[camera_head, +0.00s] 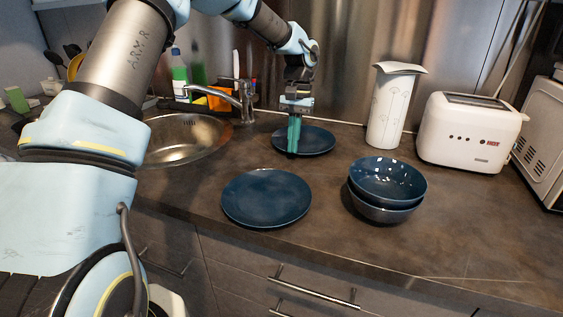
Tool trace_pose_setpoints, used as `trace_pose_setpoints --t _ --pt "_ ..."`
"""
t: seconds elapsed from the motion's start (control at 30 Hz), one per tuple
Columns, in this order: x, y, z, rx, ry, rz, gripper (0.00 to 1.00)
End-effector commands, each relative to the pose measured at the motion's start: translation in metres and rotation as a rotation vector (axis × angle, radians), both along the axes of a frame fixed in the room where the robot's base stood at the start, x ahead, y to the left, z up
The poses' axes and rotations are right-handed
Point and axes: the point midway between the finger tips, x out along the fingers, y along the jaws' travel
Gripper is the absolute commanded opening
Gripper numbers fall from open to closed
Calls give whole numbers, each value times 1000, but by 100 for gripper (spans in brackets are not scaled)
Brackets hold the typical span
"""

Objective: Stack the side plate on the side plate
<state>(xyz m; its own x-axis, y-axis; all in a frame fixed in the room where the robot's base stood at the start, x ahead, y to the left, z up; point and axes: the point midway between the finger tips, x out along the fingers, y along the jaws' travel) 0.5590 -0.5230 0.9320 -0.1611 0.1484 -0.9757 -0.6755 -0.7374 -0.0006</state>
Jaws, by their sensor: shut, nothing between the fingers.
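One dark blue side plate (266,198) lies flat near the front edge of the counter. A second dark blue side plate (318,141) lies farther back, behind it. My gripper (294,150) points down with its green fingers shut and empty. The fingertips are at the near left part of the back plate and hide a little of it. I cannot tell whether they touch the plate.
Two stacked bowls (387,186) stand right of the front plate. A white canister (394,105) and a white toaster (470,131) stand at the back right. The sink (185,140) and its tap (243,100) are at the left. The front right counter is clear.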

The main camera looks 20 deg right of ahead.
Motion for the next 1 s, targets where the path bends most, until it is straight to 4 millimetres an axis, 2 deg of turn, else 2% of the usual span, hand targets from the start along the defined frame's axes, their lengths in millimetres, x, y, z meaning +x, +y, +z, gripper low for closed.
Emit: trace_pose_setpoints --t 0.3,0.5,0.7,1.0 --pt "-44 41 3 1 1 0 0" --pt "-67 62 2 1 1 -1 0" --pt "-65 59 -15 0 0 -2 0" --pt "-65 60 -17 0 2 -1 0"
